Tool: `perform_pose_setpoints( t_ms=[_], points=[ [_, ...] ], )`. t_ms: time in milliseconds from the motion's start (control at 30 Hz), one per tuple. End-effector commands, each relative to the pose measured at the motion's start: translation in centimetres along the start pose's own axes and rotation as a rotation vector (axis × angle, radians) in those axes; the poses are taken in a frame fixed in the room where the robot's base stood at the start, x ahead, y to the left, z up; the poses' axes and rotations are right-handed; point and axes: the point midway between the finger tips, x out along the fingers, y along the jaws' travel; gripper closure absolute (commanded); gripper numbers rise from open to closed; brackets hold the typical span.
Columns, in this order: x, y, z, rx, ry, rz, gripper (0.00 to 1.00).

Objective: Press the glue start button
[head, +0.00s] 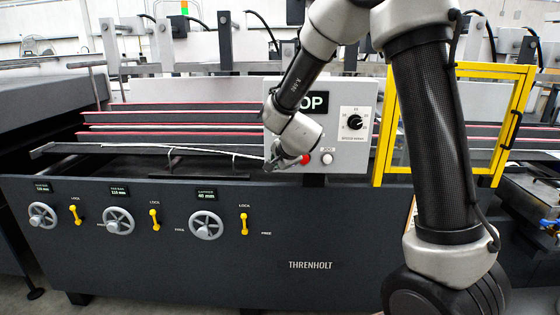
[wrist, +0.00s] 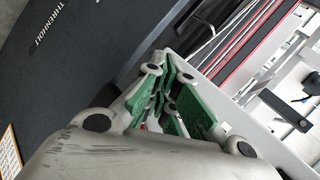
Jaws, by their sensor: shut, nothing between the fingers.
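The light grey control panel (head: 343,140) stands on the machine's front rail. It carries a dark display (head: 316,103) ending in "OP", a black knob (head: 355,122), a red button (head: 305,159) and a white button (head: 327,158) under a "JOG" label. My gripper (head: 272,164) is shut and empty at the panel's lower left, just left of the red button. The gripper and wrist cover that part of the panel. I cannot make out a glue start button; whether the fingers touch anything is unclear. The wrist view shows the green-padded fingers (wrist: 172,75) close to the panel edge.
A yellow-framed guard (head: 453,70) stands right of the panel. Below, the dark machine front (head: 310,225) has several handwheels (head: 118,221) and yellow lock levers (head: 244,223). Red-edged rails (head: 180,106) run behind. Open air lies in front of the machine's left part.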

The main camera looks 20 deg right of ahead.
Motion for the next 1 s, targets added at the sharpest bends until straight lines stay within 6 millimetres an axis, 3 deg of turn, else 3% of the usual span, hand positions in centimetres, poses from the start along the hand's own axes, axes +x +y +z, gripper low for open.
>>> perform_pose_setpoints(
  t_ms=[1000],
  points=[
    [0.59,-0.44,-0.43,0.000,0.000,0.000,1.00]
  ],
)
